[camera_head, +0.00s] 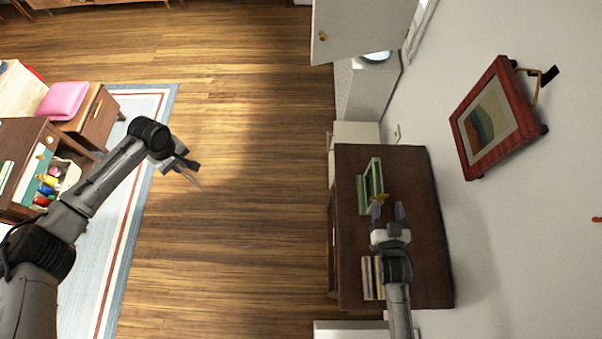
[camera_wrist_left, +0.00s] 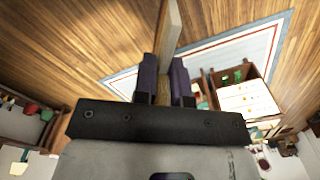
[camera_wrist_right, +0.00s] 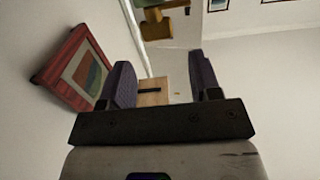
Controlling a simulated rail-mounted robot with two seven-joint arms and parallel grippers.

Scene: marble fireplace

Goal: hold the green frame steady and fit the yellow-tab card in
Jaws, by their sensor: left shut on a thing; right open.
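The green frame (camera_head: 371,184) stands on the dark brown cabinet (camera_head: 425,265). My right gripper (camera_head: 389,208) is open right beside the frame's near end; a small yellow piece shows there, and I cannot tell what it belongs to. The right wrist view shows my right gripper's fingers (camera_wrist_right: 163,82) apart with nothing gripped; the green frame is not visible there. My left gripper (camera_head: 186,168) is over the floor, far left of the cabinet, shut on a thin card (camera_wrist_left: 172,27). The card is seen nearly edge-on, with a yellowish tab (camera_wrist_left: 163,91) between the fingers.
Books (camera_head: 372,278) stand on the cabinet near my right arm. A red-framed picture (camera_head: 494,119) is at the right by the white wall. The wooden floor (camera_head: 255,190) between my arms is clear. A drawer unit with toys (camera_head: 47,185) stands at the left.

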